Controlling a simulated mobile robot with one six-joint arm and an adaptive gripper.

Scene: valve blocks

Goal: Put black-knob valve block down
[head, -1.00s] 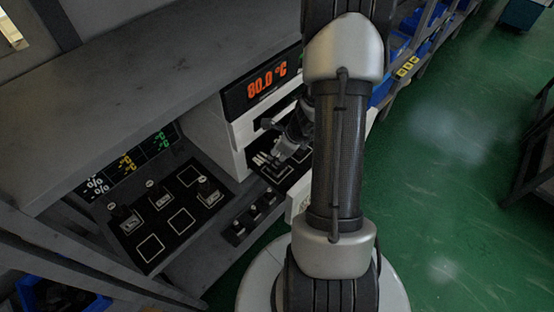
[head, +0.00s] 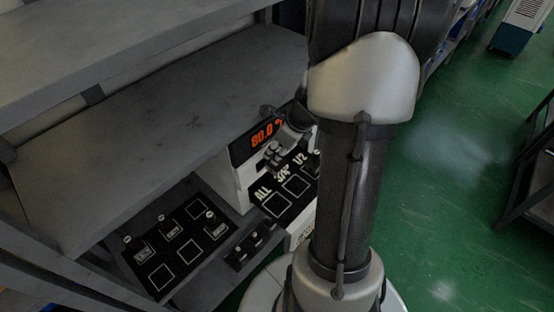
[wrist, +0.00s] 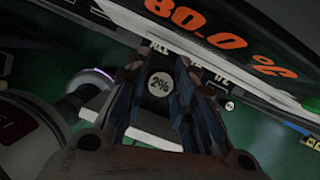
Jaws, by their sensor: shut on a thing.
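My gripper (head: 270,158) is up in front of the white unit with the orange display, above the black panel marked ALL, 3/4 and 1/2 (head: 288,187). The block's grey body shows dimly below the knob and is partly hidden by the fingers. In the head view I cannot make out the held block clearly. The panel's outlined squares beneath the gripper look empty, but its right end is hidden by my arm.
A lower black board (head: 180,245) at left carries several small valve blocks and some empty outlined squares. A grey shelf (head: 170,140) overhangs from the left. The orange display (head: 265,132) stands close behind the gripper.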

